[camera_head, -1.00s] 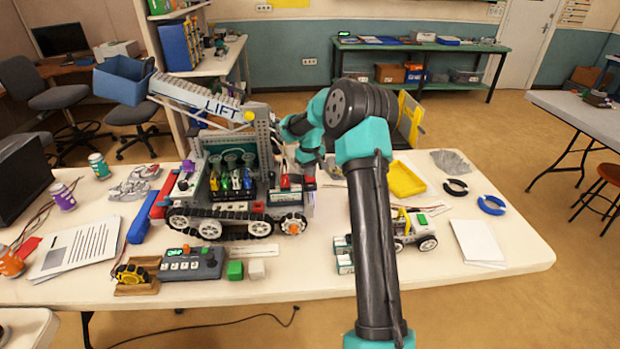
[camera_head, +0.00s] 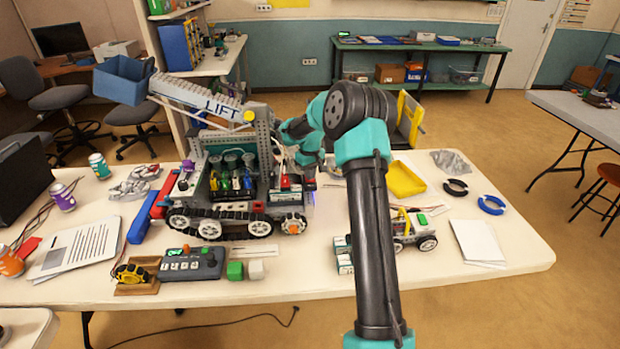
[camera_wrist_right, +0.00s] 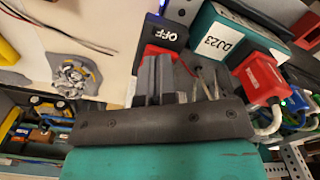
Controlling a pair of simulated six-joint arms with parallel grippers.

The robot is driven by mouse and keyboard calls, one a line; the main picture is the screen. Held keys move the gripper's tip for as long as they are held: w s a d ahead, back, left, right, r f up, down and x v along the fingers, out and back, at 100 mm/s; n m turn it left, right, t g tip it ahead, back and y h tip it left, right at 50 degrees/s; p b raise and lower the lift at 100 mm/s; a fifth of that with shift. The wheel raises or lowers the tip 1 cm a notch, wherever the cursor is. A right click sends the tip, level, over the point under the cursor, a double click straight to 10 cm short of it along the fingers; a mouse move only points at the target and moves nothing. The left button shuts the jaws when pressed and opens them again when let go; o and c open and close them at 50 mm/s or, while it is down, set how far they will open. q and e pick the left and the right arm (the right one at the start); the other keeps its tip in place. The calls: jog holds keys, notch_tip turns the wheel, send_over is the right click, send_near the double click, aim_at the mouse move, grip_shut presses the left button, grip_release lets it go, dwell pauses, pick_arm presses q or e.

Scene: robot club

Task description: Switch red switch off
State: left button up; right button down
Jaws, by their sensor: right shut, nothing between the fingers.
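The red switch (camera_wrist_right: 148,53) shows in the right wrist view, with a black end marked OFF (camera_wrist_right: 168,34). It is partly hidden by my right gripper (camera_wrist_right: 160,66), whose fingers are shut and empty. The fingertips are right at the switch and overlap it in the picture; I cannot tell whether they touch it. In the head view my right wrist reaches to the right side of the tracked LIFT robot (camera_head: 235,165). There the fingers and the switch cannot be made out clearly. My left gripper is not in view.
A yellow tray (camera_head: 405,180) and a small wheeled vehicle (camera_head: 412,230) stand right of the robot. A control box (camera_head: 190,264) lies in front.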

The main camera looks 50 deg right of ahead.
jog(key=shift+f, duration=0.45)
dwell(0.3)
jog(key=shift+r, duration=3.55)
